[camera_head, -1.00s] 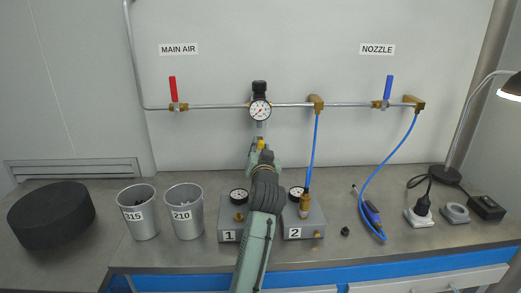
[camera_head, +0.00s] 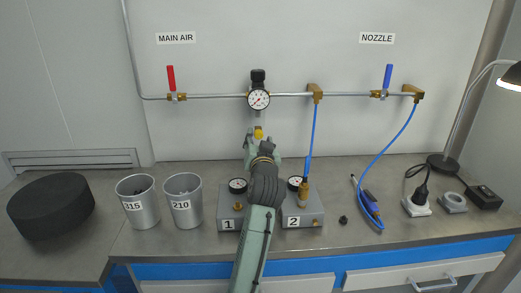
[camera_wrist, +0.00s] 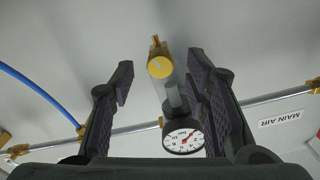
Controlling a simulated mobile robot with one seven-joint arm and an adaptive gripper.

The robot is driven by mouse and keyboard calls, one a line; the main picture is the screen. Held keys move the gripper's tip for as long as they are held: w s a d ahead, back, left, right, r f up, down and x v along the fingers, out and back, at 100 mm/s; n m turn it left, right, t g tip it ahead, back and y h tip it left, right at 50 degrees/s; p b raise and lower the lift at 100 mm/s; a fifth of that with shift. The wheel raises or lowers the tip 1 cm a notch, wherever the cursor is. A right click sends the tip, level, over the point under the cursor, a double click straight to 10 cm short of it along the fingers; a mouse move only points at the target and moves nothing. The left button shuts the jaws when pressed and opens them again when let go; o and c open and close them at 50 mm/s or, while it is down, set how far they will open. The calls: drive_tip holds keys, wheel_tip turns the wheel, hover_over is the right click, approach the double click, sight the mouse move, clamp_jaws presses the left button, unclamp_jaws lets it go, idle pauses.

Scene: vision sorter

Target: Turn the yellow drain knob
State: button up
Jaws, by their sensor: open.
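The yellow drain knob (camera_head: 258,133) sits at the bottom of the filter and gauge unit on the wall pipe. In the wrist view, the yellow knob (camera_wrist: 160,67) is round and faces the camera, with a small brass piece beyond it. My gripper (camera_wrist: 158,80) is open, one dark finger to each side of the knob and apart from it. The round dial gauge (camera_wrist: 183,136) lies between the fingers, close to the right one. In the head view, my gripper (camera_head: 262,145) is just below the knob, its fingers largely hidden by my wrist.
A red-handled valve (camera_head: 172,80) is left on the pipe, a blue-handled valve (camera_head: 387,78) right. A blue hose (camera_head: 311,140) hangs close right of my arm. Boxes 1 (camera_head: 228,224) and 2 (camera_head: 292,221) and two metal cups (camera_head: 184,211) stand on the bench below.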

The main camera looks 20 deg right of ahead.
drive_tip(key=v, duration=1)
drive_tip(key=shift+s, duration=0.3)
drive_tip(key=w+d+n, duration=0.1)
drive_tip(key=w, duration=0.2)
drive_tip(key=w+d+n, duration=0.1)
drive_tip(key=w+n, duration=0.1)
drive_tip(key=w, duration=0.2)
drive_tip(key=w+d+n+p, duration=0.1)
drive_tip(key=w+n, duration=0.1)
drive_tip(key=w, duration=0.2)
drive_tip(key=shift+w+r, duration=0.2)
drive_tip(key=shift+c, duration=0.3)
clamp_jaws()
